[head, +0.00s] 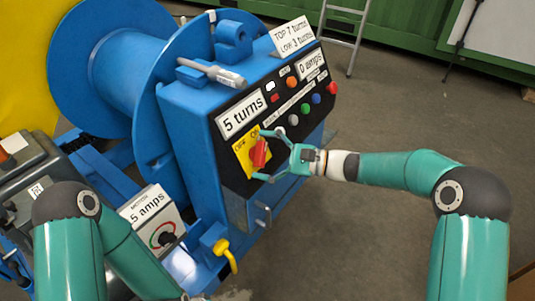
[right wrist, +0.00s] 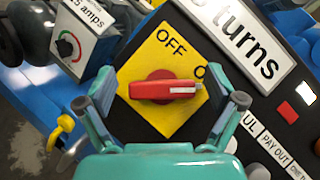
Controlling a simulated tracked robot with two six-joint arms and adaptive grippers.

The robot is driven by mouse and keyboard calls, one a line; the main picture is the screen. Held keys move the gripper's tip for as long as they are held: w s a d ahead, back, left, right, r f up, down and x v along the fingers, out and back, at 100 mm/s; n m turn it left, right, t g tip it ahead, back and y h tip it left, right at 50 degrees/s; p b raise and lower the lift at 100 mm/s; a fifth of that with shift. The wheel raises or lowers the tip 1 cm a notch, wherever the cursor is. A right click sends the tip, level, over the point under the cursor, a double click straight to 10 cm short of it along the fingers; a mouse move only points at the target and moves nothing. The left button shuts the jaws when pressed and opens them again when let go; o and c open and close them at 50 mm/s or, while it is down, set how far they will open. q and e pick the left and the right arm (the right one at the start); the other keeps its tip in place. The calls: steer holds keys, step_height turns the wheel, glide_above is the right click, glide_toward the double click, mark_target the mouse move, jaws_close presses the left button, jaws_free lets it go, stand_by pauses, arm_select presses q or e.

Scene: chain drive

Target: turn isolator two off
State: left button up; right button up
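A red isolator handle (head: 259,153) sits on a yellow plate (head: 241,159) marked OFF and ON, on the blue machine's black panel. No isolator number is readable. In the right wrist view the handle (right wrist: 165,89) lies level, its white-marked end to the right, below the partly hidden ON; OFF is above it. My right gripper (head: 262,155) is open, with its fingers around the handle. In the right wrist view the gripper's fingertips (right wrist: 161,101) lie beyond both handle ends, with visible gaps. My left arm shows at lower left; its gripper is out of view.
The panel has a "5 turns" display (head: 241,113), a "0 amps" display (head: 311,64) and several coloured buttons. A meter box (head: 152,214) and a yellow hook (head: 226,255) are below left. A reel (head: 125,62) stands behind.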

steer(key=c, duration=1)
steer(key=shift+d, duration=0.5)
steer(key=shift+c, duration=0.5)
steer(key=shift+a, duration=0.35)
steer(key=shift+s+a+n+g, duration=0.1)
steer(key=shift+a+n+g, duration=0.05)
steer(key=shift+n+g, duration=0.3)
steer(key=n+g+h, duration=0.1)
steer(key=n+g, duration=0.1)
steer(key=n, duration=0.2)
steer(key=shift+s+a+f, duration=0.1)
steer(key=n+h, duration=0.1)
steer(key=n, duration=0.1)
steer(key=n+g+h, duration=0.1)
steer(key=n, duration=0.1)
steer(key=shift+s+f+g+p, duration=0.15)
steer(key=shift+g+p, duration=0.1)
steer(key=shift+p, duration=0.15)
steer(key=n+h, duration=0.1)
steer(key=n, duration=0.1)
steer(key=n+h+p, duration=0.1)
steer(key=n+h, duration=0.1)
steer(key=shift+f+n, duration=0.2)
steer(key=shift+n, duration=0.15)
steer(key=n+h, duration=0.3)
steer(key=shift+d+f+n+p, duration=0.2)
steer(key=shift+d+n+p, duration=0.05)
steer(key=shift+n+p, duration=0.1)
